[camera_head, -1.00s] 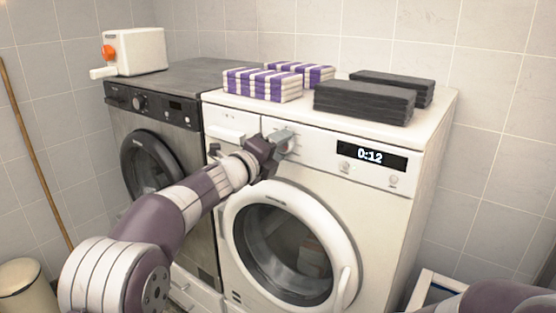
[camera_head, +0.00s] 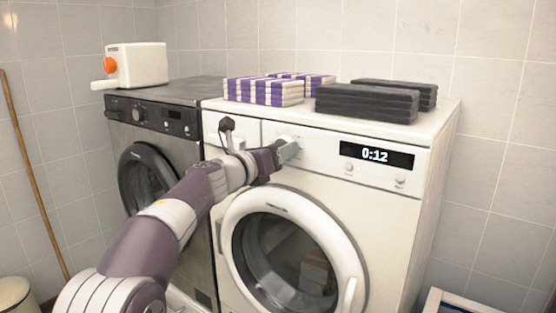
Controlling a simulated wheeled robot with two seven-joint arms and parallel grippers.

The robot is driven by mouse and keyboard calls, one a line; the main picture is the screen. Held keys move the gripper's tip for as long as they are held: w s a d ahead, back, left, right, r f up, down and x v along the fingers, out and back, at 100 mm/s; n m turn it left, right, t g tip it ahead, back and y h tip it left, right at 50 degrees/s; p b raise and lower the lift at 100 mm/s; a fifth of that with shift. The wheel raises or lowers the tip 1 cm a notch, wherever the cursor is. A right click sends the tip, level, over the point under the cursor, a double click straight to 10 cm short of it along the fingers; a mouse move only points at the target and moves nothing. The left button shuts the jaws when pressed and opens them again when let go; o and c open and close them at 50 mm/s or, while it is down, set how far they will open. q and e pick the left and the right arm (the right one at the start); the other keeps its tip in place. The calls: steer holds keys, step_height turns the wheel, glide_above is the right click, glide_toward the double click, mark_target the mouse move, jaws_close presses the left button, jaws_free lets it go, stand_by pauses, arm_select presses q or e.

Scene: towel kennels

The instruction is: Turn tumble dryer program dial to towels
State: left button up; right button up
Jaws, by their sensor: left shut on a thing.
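The white tumble dryer (camera_head: 408,200) stands on the right, with a round door (camera_head: 350,240) and a display (camera_head: 377,155) reading 0:12. Its program dial (camera_head: 285,140) sits on the control panel left of the display and is largely hidden by my gripper. My left gripper (camera_head: 288,151) reaches in from the lower left and is shut on the dial at the panel. The dial's markings are too small to read. My right gripper is out of view.
A dark grey washing machine (camera_head: 205,150) stands to the left, with a white box with an orange knob (camera_head: 137,65) on top. Purple-striped towels (camera_head: 262,92) and dark towels (camera_head: 367,103) lie on the dryer. A wooden pole (camera_head: 35,180) leans on the left wall.

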arm_select(q)
steer(key=m+b, duration=0.2)
steer(key=m, duration=0.4)
steer(key=m+b, duration=0.3)
steer(key=m, duration=0.2)
steer(key=shift+w+a+f+m, duration=0.1)
steer(key=shift+w+a+m, duration=0.1)
steer(key=shift+m, duration=0.2)
stand_by(0.4)
steer(key=o, duration=1)
steer(key=b+v, duration=0.4)
steer(key=v, duration=0.8)
steer(key=shift+s+a, duration=0.2)
steer(key=shift+s, duration=0.1)
